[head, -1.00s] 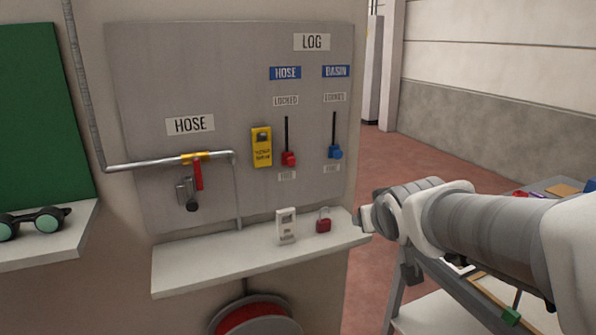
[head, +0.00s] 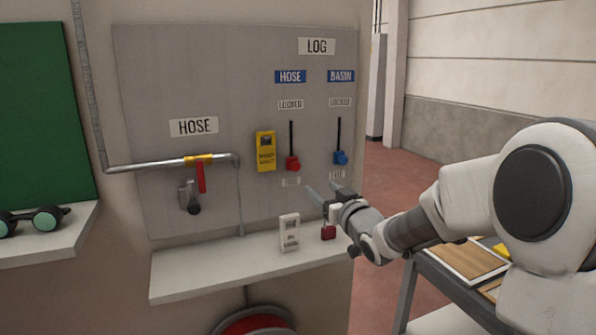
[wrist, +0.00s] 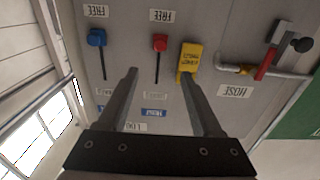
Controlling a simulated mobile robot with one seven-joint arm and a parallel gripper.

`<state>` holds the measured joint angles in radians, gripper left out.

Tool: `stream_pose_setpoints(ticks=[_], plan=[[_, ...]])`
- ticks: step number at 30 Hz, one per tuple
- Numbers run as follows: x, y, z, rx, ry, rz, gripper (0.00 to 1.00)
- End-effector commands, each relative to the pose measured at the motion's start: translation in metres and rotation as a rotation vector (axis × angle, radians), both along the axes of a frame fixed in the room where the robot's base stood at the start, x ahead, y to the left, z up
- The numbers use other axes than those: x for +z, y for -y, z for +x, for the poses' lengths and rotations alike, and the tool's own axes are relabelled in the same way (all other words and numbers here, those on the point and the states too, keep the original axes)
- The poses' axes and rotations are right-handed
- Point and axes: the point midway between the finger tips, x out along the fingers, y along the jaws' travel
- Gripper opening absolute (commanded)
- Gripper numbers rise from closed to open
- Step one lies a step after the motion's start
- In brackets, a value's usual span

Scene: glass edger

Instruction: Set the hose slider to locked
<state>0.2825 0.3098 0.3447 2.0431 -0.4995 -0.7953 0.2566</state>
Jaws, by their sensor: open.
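The hose slider is a red knob (head: 293,163) at the bottom of its dark vertical slot, under the blue HOSE label (head: 290,76). The LOCKED plate (head: 290,104) is at the slot's top end. In the upside-down wrist view the red knob (wrist: 159,43) sits beside a FREE plate (wrist: 162,15), between my finger lines but farther off. My gripper (head: 325,190) is open and empty, in front of the panel, below and right of the red knob, and apart from it. Both fingers also show in the wrist view (wrist: 160,82).
The blue basin slider (head: 340,157) is close on the right, also low. A yellow tag (head: 265,151) hangs left of the red knob. A shelf (head: 200,272) below holds a white device (head: 289,232) and a red padlock (head: 328,232). A pipe with a red-handled valve (head: 201,176) is left.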

Motion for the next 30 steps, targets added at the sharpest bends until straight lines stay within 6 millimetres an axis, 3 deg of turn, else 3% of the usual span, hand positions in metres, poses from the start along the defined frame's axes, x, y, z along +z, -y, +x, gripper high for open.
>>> stream_pose_setpoints(ticks=[21, 30], plan=[[0.000, -0.048, 0.112, 0.000, -0.002, -0.001, 0.67], [0.000, -0.061, 0.143, -0.001, -0.002, -0.001, 0.67]])
